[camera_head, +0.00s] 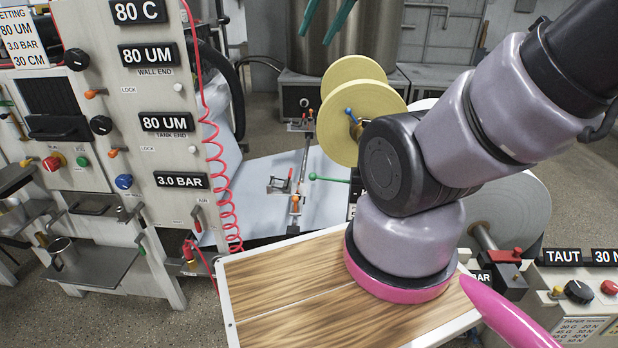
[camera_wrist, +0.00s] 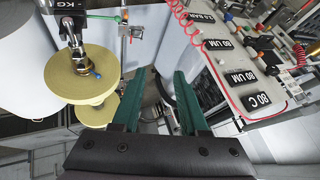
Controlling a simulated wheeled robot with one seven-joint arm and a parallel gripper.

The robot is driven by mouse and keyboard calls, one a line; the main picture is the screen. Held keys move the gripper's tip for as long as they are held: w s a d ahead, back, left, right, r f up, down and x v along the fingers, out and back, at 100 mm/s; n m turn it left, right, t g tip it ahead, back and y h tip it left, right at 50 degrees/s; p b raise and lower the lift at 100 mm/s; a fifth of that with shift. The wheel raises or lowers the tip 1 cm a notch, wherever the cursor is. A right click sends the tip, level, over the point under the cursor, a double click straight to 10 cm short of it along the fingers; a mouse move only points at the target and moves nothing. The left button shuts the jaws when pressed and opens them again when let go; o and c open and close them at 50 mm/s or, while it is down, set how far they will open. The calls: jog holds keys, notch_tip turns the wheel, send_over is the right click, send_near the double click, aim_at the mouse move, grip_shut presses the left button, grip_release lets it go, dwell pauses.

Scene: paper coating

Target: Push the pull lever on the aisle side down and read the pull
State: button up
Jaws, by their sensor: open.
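A lever with a green ball knob (camera_head: 313,176) sticks out left from a black-and-white unit beside the yellow spool; my arm partly hides that unit. I cannot tell for sure that this is the aisle-side pull lever. It also shows in the wrist view as a green-tipped lever (camera_wrist: 121,17) beside a dark block marked KG (camera_wrist: 70,20); no pull value is readable there. My gripper (camera_head: 315,38) shows only as two green fingers at the top edge, above and apart from the lever. In the wrist view my gripper (camera_wrist: 160,72) is open, with nothing between its fingers.
A yellow spool (camera_head: 365,122) and a large paper roll (camera_head: 522,215) flank my arm. The coating panel (camera_head: 160,75) with a red coiled hose (camera_head: 224,175) stands left. A toggle clamp with a red handle (camera_head: 290,177) sits left of the lever. A TAUT display (camera_head: 562,257) is lower right.

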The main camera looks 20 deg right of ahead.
jog(key=shift+w, duration=0.2)
grip_shut()
jog(key=w+d+f+n+g+h, duration=0.1)
jog(key=w+d+f+n+g, duration=0.25)
jog(key=w+f+n, duration=0.95)
jog(key=w+f+n+g, duration=0.1)
jog(key=w+f+n, duration=0.1)
jog(key=f+n, duration=0.2)
jog(key=w+d+f+n+g+h, duration=0.1)
jog(key=f+n, duration=0.3)
jog(key=f, duration=0.6)
jog(key=w+d+f+n+g+h, duration=0.1)
jog(key=w+f+n, duration=0.2)
jog(key=f, duration=0.4)
jog(key=shift+w+d+f+n, duration=0.15)
jog(key=shift+w+f+n, duration=0.15)
jog(key=shift+f+n, duration=0.1)
jog(key=shift+g, duration=0.25)
